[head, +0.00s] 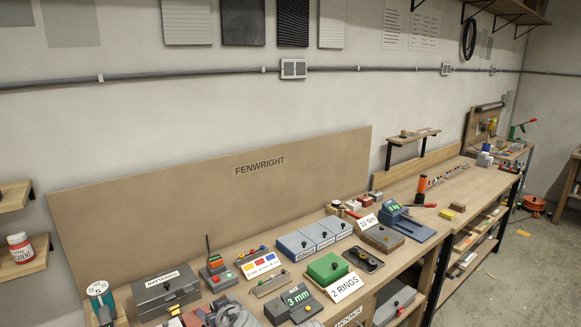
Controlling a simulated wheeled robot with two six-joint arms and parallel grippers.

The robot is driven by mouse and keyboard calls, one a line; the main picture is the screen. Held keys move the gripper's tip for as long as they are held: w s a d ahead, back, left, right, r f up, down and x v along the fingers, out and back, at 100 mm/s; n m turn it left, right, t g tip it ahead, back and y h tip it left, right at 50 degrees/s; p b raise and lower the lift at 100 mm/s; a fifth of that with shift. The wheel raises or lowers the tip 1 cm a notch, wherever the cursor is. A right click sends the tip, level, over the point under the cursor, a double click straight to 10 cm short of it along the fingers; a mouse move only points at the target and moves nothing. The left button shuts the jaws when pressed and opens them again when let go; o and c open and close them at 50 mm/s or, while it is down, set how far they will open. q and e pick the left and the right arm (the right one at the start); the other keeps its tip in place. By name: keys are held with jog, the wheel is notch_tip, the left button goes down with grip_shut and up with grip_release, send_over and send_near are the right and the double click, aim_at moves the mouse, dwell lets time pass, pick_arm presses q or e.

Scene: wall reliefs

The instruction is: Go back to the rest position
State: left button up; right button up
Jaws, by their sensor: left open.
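My left gripper (228,312) shows only in part at the bottom edge of the head view, as grey parts low over the front of the workbench. It is open, and I see nothing held in it. Its arm is mostly cut off by the frame edge. My right gripper is not in view. Near the left gripper are a grey lidded metal box (166,291) to its left and a dark device with a green "3 mm" display (294,302) to its right.
The long workbench (480,182) runs to the far right. On it stand a green block (327,268), blue-grey bins (314,238), a "2 RINGS" sign (346,287) and an orange-and-black tool (422,186). A brown "FENWRIGHT" board (220,210) leans behind.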

pick_arm(q)
jog(key=s+d+f+m+g+h+b, duration=0.3)
jog(key=s+d+f+m+g+b, duration=0.1)
jog(key=s+d+f, duration=0.3)
jog(key=s+d+f+m+g+h+b, duration=0.3)
jog(key=s+d+f+m+g+b, duration=0.2)
jog(key=s+f, duration=0.5)
notch_tip(320, 180, down, 4)
jog(key=d+m+g, duration=0.1)
jog(key=d+m, duration=0.1)
jog(key=shift+s+d, duration=0.3)
jog(key=shift+s, duration=0.1)
jog(key=shift+r, duration=0.1)
